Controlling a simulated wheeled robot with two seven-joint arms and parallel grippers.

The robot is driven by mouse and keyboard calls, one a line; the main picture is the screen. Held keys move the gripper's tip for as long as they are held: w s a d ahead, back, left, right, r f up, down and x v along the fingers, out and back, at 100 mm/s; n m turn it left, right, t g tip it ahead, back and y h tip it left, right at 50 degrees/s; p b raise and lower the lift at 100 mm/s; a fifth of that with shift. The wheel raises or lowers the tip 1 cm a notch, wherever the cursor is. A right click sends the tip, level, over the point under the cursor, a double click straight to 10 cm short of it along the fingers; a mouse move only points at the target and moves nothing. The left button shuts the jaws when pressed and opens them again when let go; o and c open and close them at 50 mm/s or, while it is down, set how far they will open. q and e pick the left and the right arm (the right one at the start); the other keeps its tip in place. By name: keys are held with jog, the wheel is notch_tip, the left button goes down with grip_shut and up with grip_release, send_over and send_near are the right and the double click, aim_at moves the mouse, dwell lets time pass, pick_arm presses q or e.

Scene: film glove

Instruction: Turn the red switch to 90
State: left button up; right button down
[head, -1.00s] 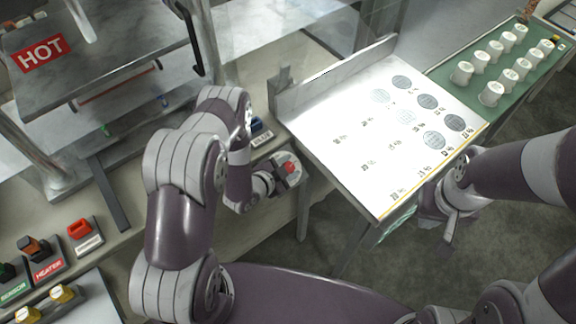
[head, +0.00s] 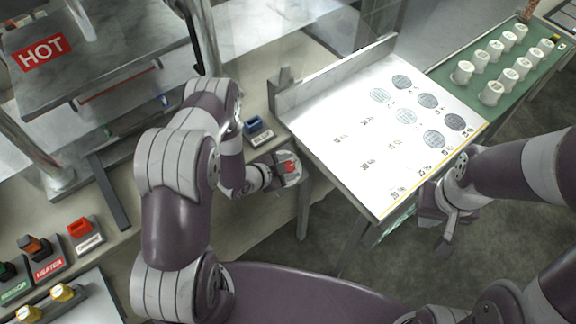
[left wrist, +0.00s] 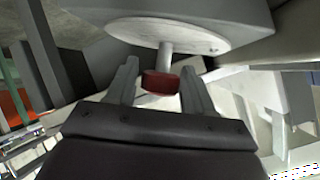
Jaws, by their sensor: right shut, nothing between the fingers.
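The red switch (head: 290,167) is a small red knob on a pale round plate at the edge of the counter. In the left wrist view the red knob (left wrist: 161,83) stands on a metal stem below a white disc (left wrist: 168,33). My left gripper (left wrist: 160,75) is open, with one finger on each side of the knob. A narrow gap shows at the left finger; whether the right finger touches the knob I cannot tell. In the head view my left gripper (head: 279,171) partly hides the plate. My right gripper (head: 447,232) is shut and empty, right of the white table.
A blue switch (head: 253,124) is on the counter near my left arm. Another red switch (head: 80,227) is at the lower left, beside the heater switch (head: 38,248). A white slanted table (head: 350,150) with printed discs stands to the right, close to my left gripper.

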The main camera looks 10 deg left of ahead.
pick_arm(q)
jog(key=shift+o, duration=0.4)
jog(key=b+v, duration=0.1)
jog(key=v, duration=1.1)
jog(key=shift+s+a+r, duration=0.15)
jog(key=shift+s+r, duration=0.05)
jog(key=shift+f, duration=0.1)
